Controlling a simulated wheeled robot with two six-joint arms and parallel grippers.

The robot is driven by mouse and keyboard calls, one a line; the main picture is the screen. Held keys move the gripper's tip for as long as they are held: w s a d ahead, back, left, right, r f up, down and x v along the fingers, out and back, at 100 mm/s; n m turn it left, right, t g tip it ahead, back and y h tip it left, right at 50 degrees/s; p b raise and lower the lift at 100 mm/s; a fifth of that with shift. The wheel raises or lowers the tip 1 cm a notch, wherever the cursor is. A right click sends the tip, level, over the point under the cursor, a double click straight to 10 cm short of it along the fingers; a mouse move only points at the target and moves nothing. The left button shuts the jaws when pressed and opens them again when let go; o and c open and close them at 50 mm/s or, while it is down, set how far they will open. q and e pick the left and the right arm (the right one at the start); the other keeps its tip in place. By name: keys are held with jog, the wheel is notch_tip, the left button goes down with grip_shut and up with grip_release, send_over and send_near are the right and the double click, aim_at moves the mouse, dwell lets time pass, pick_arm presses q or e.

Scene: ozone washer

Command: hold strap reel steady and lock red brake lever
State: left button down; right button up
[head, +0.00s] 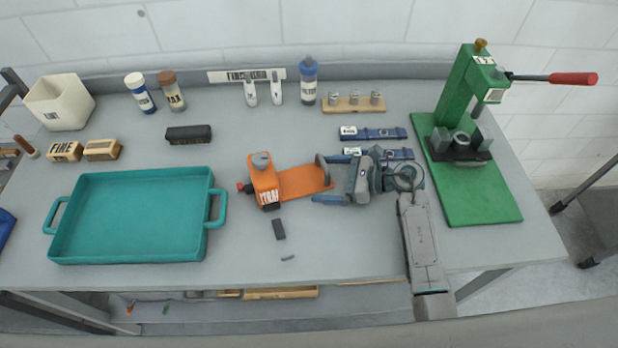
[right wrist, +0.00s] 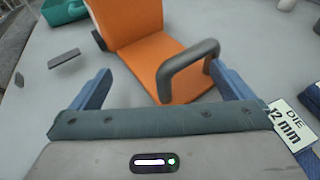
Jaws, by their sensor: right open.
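An orange device with a label that I cannot fully read, which looks like the strap reel (head: 264,182), stands mid-table on a flat orange base. A small red knob (head: 240,187), perhaps the brake lever, shows at its left side. A dark grey loop handle (head: 321,171) rises at the right end of the base. My right gripper (head: 322,179) is open at this end, its blue fingers spread. In the right wrist view the loop handle (right wrist: 187,66) lies between the fingertips, close to the right finger. The red knob is hidden there. My left gripper is not in view.
A teal tray (head: 60,213) lies left of the orange device. A green press (head: 468,205) with a red-tipped lever stands at right. A dark block (head: 279,229) lies in front of the device. Blue labelled bars (head: 373,133) lie behind my right gripper.

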jog(key=shift+b+x, duration=0.35)
jog(key=shift+x, duration=0.7)
jog(key=shift+c, duration=0.2)
jog(key=c, duration=2.1)
